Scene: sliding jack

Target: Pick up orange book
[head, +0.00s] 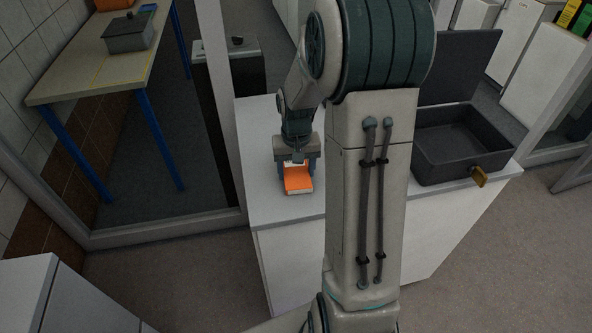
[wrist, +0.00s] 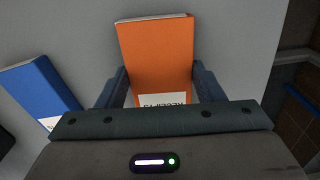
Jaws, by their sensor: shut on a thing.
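The orange book (head: 298,180) lies on the white counter top in the head view, under my gripper. In the wrist view the orange book (wrist: 157,58) shows its orange cover and a white label with upside-down lettering near the jaws. My gripper (head: 297,165) points down over the book. In the wrist view my gripper (wrist: 160,85) has one finger on each side of the book, shut on it. Whether the book touches the counter or is slightly raised cannot be told.
A blue book (wrist: 42,92) lies left of the orange book in the wrist view. A dark open box (head: 462,142) with a raised lid stands on the counter's right side. The white counter (head: 262,205) has bare room around the book. A wooden table (head: 85,82) stands at the left.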

